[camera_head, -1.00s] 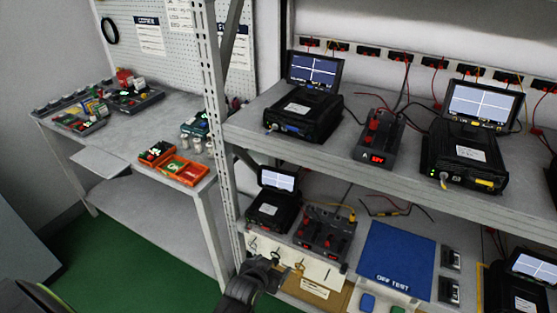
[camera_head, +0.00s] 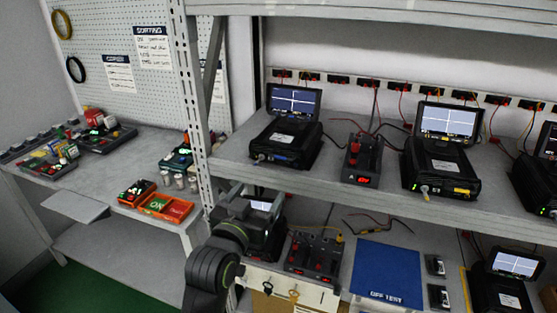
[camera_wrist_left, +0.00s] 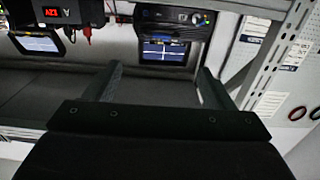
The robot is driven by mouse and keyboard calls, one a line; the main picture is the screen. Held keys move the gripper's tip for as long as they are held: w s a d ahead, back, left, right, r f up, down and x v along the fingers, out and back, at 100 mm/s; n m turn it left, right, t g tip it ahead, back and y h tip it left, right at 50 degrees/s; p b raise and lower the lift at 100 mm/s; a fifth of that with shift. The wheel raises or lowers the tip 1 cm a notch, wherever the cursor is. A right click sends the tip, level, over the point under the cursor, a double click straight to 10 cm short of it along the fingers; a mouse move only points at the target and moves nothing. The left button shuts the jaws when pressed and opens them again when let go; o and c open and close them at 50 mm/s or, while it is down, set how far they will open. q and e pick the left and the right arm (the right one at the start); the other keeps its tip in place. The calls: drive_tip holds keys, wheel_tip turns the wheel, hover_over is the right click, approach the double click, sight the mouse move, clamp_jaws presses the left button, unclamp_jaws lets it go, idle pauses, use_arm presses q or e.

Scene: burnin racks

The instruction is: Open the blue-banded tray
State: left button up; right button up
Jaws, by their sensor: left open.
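A black unit (camera_head: 283,143) with a raised screen stands at the left of the upper shelf. A small blue band (camera_head: 287,157) marks its front, which looks flush with the casing. The same unit seems to show, upside down, at the top of the left wrist view (camera_wrist_left: 178,18). My left gripper (camera_head: 262,207) is below and in front of that shelf's left end, apart from the unit; its fingertips are hard to make out there. In the left wrist view my left gripper (camera_wrist_left: 158,70) is open, with nothing between its fingers. My right gripper is out of view.
A unit with a red readout (camera_head: 362,165) stands to the right, then a yellow-banded unit (camera_head: 440,165). A metal post (camera_head: 200,130) rises close to my left arm. The lower shelf holds a blue mat (camera_head: 387,270) and red-knobbed equipment (camera_head: 313,255). A side bench (camera_head: 105,180) stands left.

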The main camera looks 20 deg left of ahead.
sight(281, 158)
use_arm(q)
drive_tip(key=w+p, duration=0.3)
drive_tip(key=w, duration=1)
drive_tip(key=shift+d, duration=0.15)
drive_tip(key=shift+w, duration=0.9)
drive_tip(key=shift+c, duration=0.2)
